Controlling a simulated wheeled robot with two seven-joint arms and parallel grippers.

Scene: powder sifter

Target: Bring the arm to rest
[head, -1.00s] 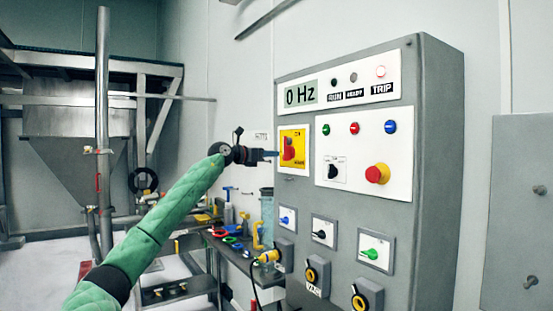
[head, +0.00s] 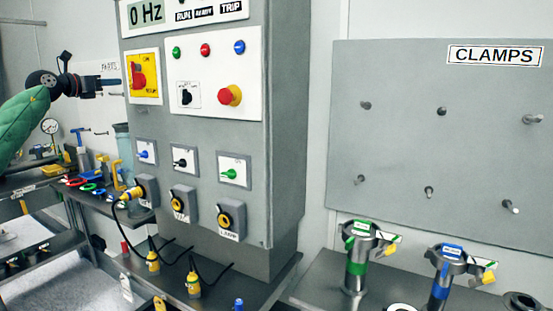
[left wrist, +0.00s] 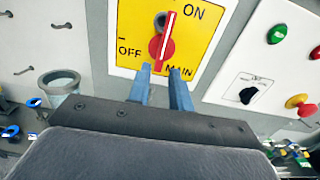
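My left gripper (head: 117,84) comes in from the left in the head view, in front of the yellow main switch plate (head: 144,77) on the grey control cabinet. In the left wrist view its two blue fingers (left wrist: 161,74) stand apart, with nothing seen held between them. The red switch handle (left wrist: 165,38) is just beyond the fingertips, nearly upright, its top leaning toward the ON mark. It also shows in the head view (head: 138,76). Whether a fingertip touches the handle I cannot tell. My right gripper is in neither view.
The cabinet (head: 285,130) carries buttons, a red knob (head: 230,95) and small selector switches below. Yellow plugs with black cables (head: 193,284) stand at its foot. At right are a grey CLAMPS board (head: 400,140) with pegs and a green-banded clamp piece (head: 357,265). A side table (head: 110,203) holds tools.

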